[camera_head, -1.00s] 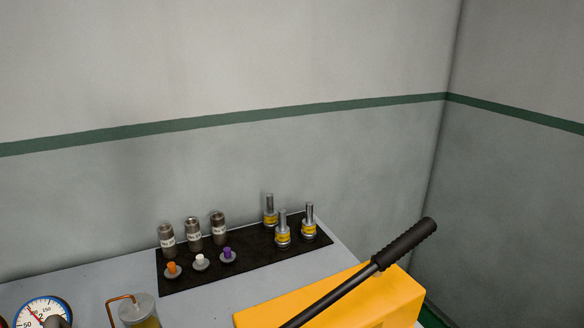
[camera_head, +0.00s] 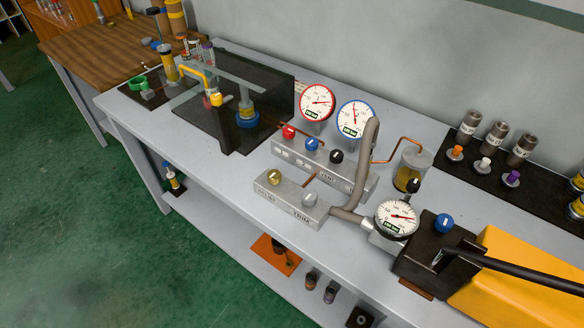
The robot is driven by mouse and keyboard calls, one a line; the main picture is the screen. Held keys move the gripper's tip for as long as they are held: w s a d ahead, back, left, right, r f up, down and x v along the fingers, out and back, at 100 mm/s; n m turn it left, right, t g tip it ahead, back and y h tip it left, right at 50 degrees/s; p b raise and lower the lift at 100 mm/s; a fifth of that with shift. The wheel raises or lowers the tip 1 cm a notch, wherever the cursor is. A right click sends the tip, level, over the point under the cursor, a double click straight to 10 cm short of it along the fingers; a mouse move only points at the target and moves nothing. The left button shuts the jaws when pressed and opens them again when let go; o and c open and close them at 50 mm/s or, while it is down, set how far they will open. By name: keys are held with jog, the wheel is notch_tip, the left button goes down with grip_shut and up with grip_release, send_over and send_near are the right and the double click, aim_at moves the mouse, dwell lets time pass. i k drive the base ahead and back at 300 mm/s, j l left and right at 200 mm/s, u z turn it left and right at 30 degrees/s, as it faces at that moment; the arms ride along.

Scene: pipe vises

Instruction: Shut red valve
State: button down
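The red valve is a small red knob (camera_head: 289,131) at the left end of the upper grey metal manifold block (camera_head: 326,172). A blue knob (camera_head: 312,144) and a black knob (camera_head: 337,156) sit to its right on the same block. The red-rimmed gauge (camera_head: 317,101) stands just behind the red knob. The knob's marking is too small to read, so I cannot tell how far it is turned. My gripper is not in view.
A lower block with a gold knob (camera_head: 273,177) and a silver knob (camera_head: 309,199) lies in front. A grey bent pipe (camera_head: 368,160) rises at right. A dark transparent shield (camera_head: 248,108) stands left. A yellow pump (camera_head: 520,270) with a black lever is at lower right.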

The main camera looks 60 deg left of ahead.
aim_at(290, 133)
jog(key=u, duration=2)
